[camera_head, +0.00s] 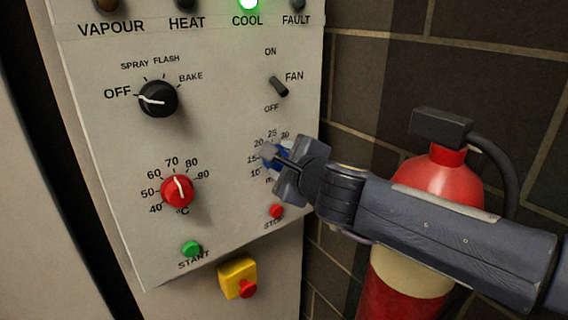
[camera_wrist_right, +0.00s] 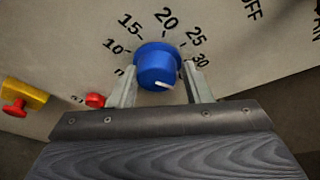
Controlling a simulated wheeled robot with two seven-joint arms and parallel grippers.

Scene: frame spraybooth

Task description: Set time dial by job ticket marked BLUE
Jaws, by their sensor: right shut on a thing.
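The blue time dial (camera_wrist_right: 157,60) sits on the panel inside a scale with 10, 15, 20, 25 and 30 readable in the right wrist view. A short white mark shows at the lower right of its face; the exact value it points to is unclear. My right gripper (camera_wrist_right: 161,84) is shut on the dial, one finger on each side. In the head view my right gripper (camera_head: 277,160) covers most of the dial and part of its scale. No job ticket is in view. My left gripper is not in view.
The panel also holds a black mode knob (camera_head: 158,98), a fan switch (camera_head: 278,86), a red temperature dial (camera_head: 177,190), a green start button (camera_head: 192,248), a red stop button (camera_head: 276,211) and a yellow emergency-stop box (camera_head: 238,278). The COOL lamp (camera_head: 248,4) glows green. A fire extinguisher (camera_head: 440,177) stands behind my right arm.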

